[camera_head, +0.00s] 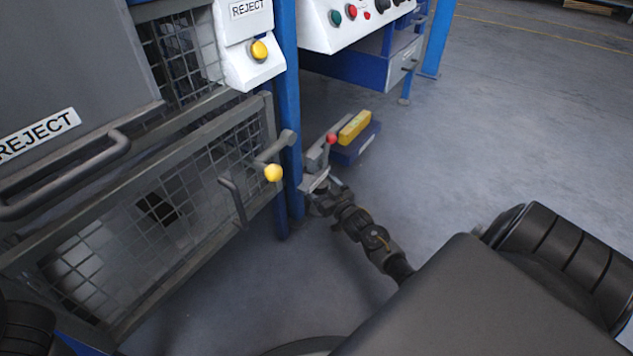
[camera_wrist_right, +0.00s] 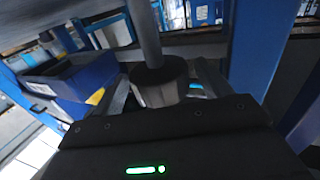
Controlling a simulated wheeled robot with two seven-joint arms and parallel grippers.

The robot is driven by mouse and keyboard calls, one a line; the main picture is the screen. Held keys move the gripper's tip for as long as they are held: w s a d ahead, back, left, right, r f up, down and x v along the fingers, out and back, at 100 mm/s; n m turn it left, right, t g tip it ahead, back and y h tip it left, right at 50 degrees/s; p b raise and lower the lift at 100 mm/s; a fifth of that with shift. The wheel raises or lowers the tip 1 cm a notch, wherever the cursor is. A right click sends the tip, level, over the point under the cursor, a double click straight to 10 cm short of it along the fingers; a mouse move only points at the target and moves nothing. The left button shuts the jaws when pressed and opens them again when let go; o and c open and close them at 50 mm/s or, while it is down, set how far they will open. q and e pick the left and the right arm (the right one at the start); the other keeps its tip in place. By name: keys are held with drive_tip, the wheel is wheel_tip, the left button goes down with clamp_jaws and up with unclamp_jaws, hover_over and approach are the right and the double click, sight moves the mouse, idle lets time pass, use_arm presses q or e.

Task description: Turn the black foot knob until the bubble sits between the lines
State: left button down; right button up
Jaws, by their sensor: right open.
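The black foot knob (camera_wrist_right: 160,84) shows in the right wrist view as a dark round piece on a grey stem. My right gripper (camera_wrist_right: 165,90) is open, with one finger on each side of the knob; I cannot tell whether either finger touches it. In the head view my right gripper (camera_head: 314,182) is low beside the blue post, and the knob cannot be made out there. No bubble or lines can be made out in either view. My left gripper is not in view.
A yellow bar (camera_head: 355,126) lies on a blue block (camera_head: 355,149) just beyond my right gripper, near a red ball handle (camera_head: 331,138). The blue post (camera_head: 288,120) and a mesh gate (camera_head: 170,200) stand to the left. Open floor (camera_head: 490,130) lies to the right.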

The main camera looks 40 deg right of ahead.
drive_tip(key=shift+w+f+b, duration=0.1)
drive_tip(key=shift+w+b, duration=0.3)
drive_tip(key=shift+w, duration=0.8)
drive_tip(key=c, duration=1)
drive_tip(key=shift+d+r+n+y, duration=0.1)
drive_tip(key=shift+r+n+y, duration=0.1)
drive_tip(key=shift+n+y, duration=0.1)
drive_tip(key=shift+n+y+p, duration=0.3)
drive_tip(key=shift+n+y, duration=0.2)
drive_tip(key=shift+y, duration=0.3)
drive_tip(key=shift+a+f, duration=0.1)
drive_tip(key=shift+a, duration=0.1)
